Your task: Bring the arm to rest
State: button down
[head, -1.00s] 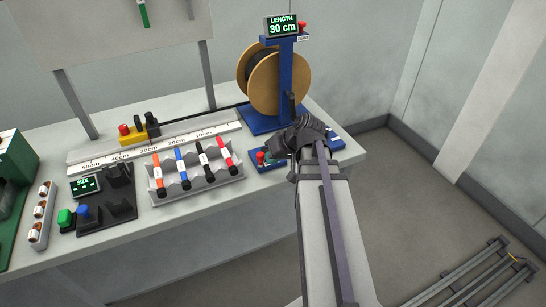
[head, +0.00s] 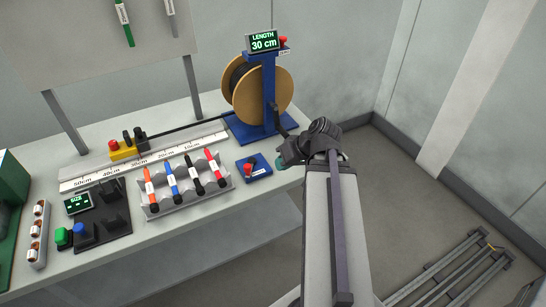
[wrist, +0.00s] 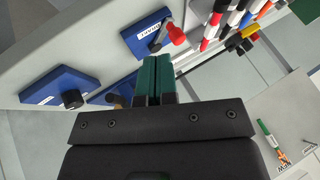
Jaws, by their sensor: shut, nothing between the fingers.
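My gripper shows in the wrist view (wrist: 157,80) with its two green fingers pressed together and nothing between them. In the head view the gripper (head: 283,161) is partly hidden by my own wrist, at the right end of the workbench, to the right of a blue pad with a red knob (head: 254,167). My arm reaches up from the bottom of the picture.
A cable reel (head: 243,92) on a blue stand with a display reading 30 cm stands at the bench's back right. A ruler (head: 85,178), a marker rack (head: 190,191) and a size station (head: 100,222) lie left. Rails (head: 450,275) lie on the floor at right.

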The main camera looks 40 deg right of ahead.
jog(key=shift+s+d+r, duration=0.1)
jog(key=shift+s+r, duration=0.35)
jog(key=shift+r, duration=0.15)
jog(key=w+a+f+n+g+h, duration=0.1)
jog(key=a+g+h, duration=0.1)
jog(key=a, duration=0.8)
jog(key=a+f+n+g+h, duration=0.1)
jog(key=a+g, duration=0.3)
jog(key=a, duration=0.6)
jog(key=shift+w+a+f+h, duration=0.35)
jog(key=shift+f+h, duration=0.25)
jog(key=shift+f, duration=0.2)
